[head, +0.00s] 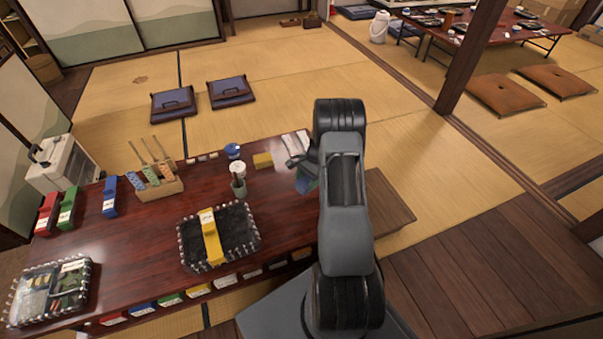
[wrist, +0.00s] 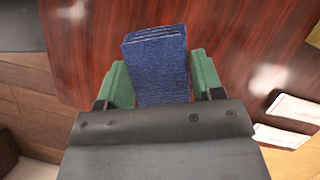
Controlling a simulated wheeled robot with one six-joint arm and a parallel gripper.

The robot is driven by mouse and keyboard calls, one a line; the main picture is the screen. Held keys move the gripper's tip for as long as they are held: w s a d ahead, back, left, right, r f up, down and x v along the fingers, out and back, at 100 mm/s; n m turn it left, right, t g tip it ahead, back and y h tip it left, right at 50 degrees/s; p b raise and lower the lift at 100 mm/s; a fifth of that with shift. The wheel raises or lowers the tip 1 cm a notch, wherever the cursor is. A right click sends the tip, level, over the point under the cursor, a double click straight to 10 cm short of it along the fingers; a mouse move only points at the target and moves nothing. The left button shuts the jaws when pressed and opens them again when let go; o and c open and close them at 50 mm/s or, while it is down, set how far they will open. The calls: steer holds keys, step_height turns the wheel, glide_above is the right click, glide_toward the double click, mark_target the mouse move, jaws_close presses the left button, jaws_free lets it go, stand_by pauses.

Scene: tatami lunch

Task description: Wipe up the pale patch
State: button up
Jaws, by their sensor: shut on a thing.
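My gripper (wrist: 152,85) has green fingers, shut on a folded dark blue cloth (wrist: 157,60) in the wrist view. The cloth is over the glossy red-brown table (wrist: 80,55); I cannot tell whether it touches. In the head view my gripper (head: 304,178) is at the table's right end, mostly hidden by my arm. A pale, blurry area (wrist: 268,78) shows on the tabletop right of the cloth in the wrist view. I cannot tell whether it is the patch or a reflection. A whitish area (head: 296,142) shows near the far right table corner in the head view.
A yellow block (head: 263,160), a blue-topped cup (head: 233,151) and another cup (head: 239,182) stand left of my gripper. A black tray (head: 237,250) with a yellow piece across it is nearer. White cards (wrist: 295,110) lie at right in the wrist view. A wooden bench (head: 388,212) adjoins.

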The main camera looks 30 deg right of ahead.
steer(key=shift+r+p, duration=0.75)
steer(key=shift+r, duration=0.6)
